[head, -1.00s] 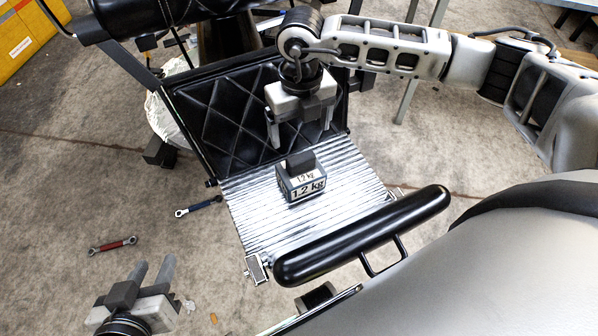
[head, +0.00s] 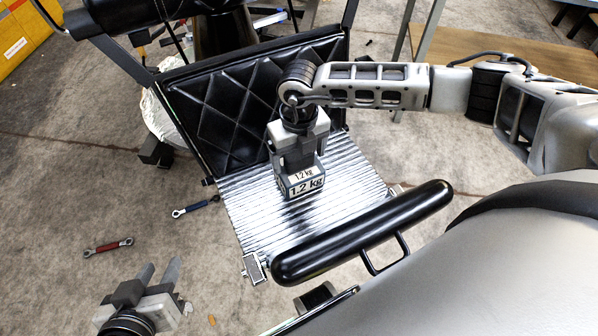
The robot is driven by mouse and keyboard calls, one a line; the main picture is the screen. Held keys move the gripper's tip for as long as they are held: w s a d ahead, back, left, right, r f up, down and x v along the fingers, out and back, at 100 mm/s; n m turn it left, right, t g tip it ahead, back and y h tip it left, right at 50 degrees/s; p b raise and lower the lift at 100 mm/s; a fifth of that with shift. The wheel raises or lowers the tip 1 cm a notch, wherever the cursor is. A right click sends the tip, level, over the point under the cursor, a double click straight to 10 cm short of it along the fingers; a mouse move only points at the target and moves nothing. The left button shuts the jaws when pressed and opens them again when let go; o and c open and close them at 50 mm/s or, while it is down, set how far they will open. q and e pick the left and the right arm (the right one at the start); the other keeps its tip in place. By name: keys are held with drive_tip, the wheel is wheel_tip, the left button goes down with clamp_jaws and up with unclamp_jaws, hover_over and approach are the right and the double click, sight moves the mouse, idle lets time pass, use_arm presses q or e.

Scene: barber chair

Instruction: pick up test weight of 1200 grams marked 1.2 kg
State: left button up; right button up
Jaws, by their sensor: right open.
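The test weight (head: 303,187), a dark block with white labels reading 1.2 kg, sits on the ribbed silver footplate (head: 255,222) of the barber chair. My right gripper (head: 297,170) is directly above and around the weight's top handle, pointing down, with its fingers on either side. It is open; the handle is mostly hidden by the gripper. My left gripper (head: 160,272) is at the lower left, above the floor and well away from the weight, with its two fingers apart and nothing between them.
The black quilted chair panel (head: 225,115) rises behind the footplate. A black padded bar (head: 365,232) crosses in front of it. A blue wrench (head: 195,207) and a red wrench (head: 108,247) lie on the floor at left. A wooden bench (head: 480,60) stands at the back right.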

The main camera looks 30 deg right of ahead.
drive_tip(key=c, duration=1.8)
drive_tip(key=shift+w+r, duration=0.1)
drive_tip(key=shift+r, duration=0.1)
clamp_jaws()
